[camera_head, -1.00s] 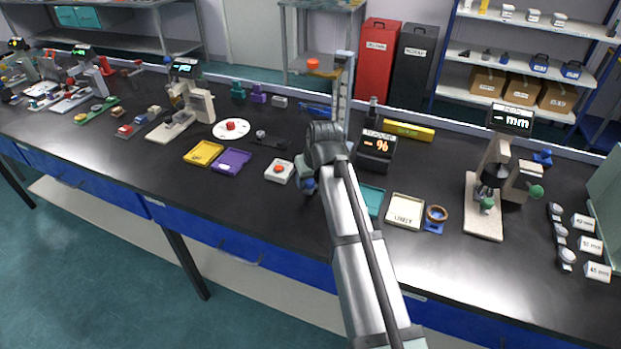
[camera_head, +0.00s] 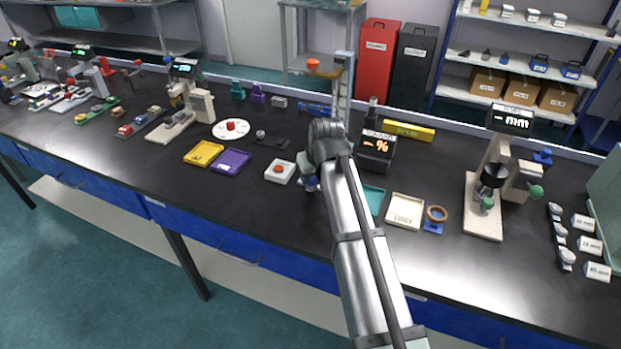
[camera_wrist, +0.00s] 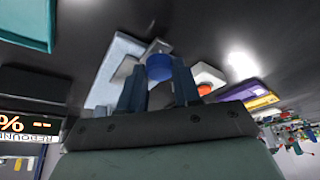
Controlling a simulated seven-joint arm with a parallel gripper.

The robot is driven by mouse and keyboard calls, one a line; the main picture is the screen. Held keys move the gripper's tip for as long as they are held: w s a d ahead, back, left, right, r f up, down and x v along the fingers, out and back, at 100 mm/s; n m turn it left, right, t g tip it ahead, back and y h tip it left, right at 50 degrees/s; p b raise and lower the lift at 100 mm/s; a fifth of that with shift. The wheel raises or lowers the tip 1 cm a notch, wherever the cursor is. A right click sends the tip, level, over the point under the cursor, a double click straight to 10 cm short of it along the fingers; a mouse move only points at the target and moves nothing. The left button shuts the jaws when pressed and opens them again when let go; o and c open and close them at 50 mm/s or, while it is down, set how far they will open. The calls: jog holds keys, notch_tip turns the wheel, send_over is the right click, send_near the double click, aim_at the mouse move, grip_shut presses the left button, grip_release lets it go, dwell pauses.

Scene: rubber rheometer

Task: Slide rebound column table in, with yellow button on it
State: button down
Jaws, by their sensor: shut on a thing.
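The rebound column (camera_head: 343,85) stands upright behind my arm, and its lower part is hidden. The rebound display (camera_head: 376,150) beside it reads "- %". My gripper (camera_wrist: 158,88) is shut on a blue knob (camera_wrist: 159,62), which sits between the two fingers. The knob also shows below my wrist in the head view (camera_head: 311,184). A pale grey base (camera_wrist: 112,68) lies just beyond the fingers in the wrist view. My gripper and arm hide much of the column table, and I cannot make out a yellow button on it.
A white block with a red button (camera_head: 279,171) stands left of my gripper. Purple (camera_head: 231,160) and yellow (camera_head: 203,153) trays lie farther left. A teal tray (camera_head: 373,199) and a cream tray (camera_head: 405,211) lie to the right. A yellow box (camera_head: 408,132) stands behind the display.

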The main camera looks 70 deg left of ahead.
jog(key=w+a, duration=0.7)
jog(key=shift+w+a, duration=0.1)
jog(key=shift+a, duration=0.05)
jog(key=shift+r, duration=0.1)
jog(key=c, duration=0.8)
grip_release()
jog(key=v, duration=1.3)
jog(key=shift+d+r, duration=0.25)
